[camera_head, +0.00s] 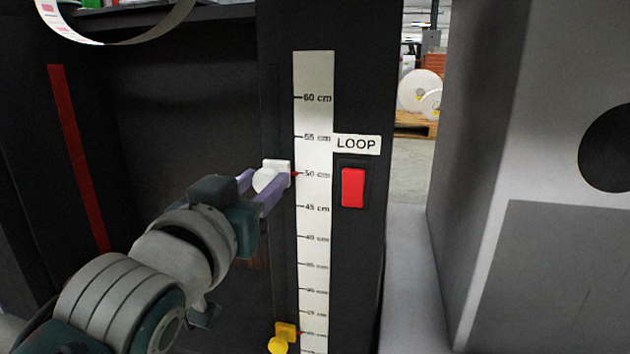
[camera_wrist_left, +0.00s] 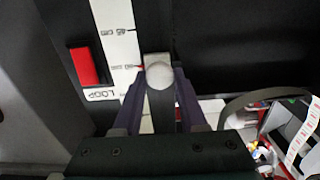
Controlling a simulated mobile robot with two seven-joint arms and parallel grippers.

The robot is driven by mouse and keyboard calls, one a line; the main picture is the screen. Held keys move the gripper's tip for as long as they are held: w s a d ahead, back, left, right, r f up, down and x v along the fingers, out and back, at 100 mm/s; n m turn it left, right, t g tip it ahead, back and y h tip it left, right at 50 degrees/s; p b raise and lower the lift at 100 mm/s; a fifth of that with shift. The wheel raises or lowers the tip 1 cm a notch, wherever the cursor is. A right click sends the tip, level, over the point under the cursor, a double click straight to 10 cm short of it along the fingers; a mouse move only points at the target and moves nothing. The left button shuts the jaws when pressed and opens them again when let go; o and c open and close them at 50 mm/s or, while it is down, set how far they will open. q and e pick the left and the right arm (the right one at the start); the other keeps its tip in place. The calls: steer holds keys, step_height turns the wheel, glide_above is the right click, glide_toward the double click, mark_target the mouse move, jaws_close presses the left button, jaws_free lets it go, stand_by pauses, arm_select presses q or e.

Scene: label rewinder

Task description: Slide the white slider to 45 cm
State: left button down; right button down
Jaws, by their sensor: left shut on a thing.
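The white slider (camera_head: 270,176) sits in a vertical track just left of the ruler scale (camera_head: 313,120). Its red pointer is at the 50 cm mark, above the 45 cm mark. My left gripper (camera_head: 260,188) is shut on the slider's round knob, with one purple finger on either side. In the left wrist view the white knob (camera_wrist_left: 159,75) shows between the fingers (camera_wrist_left: 158,92). My right gripper is in neither view.
A yellow slider (camera_head: 285,332) sits low on the same track. A red button (camera_head: 353,187) and a LOOP label (camera_head: 357,143) are right of the scale. A grey cabinet (camera_head: 560,250) stands at the right. A label strip (camera_head: 115,38) loops at the upper left.

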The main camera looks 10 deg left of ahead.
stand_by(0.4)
arm_select(q)
step_height(320, 180, down, 5)
steer(key=b, duration=0.3)
steer(key=shift+c, duration=2.4)
jaws_free()
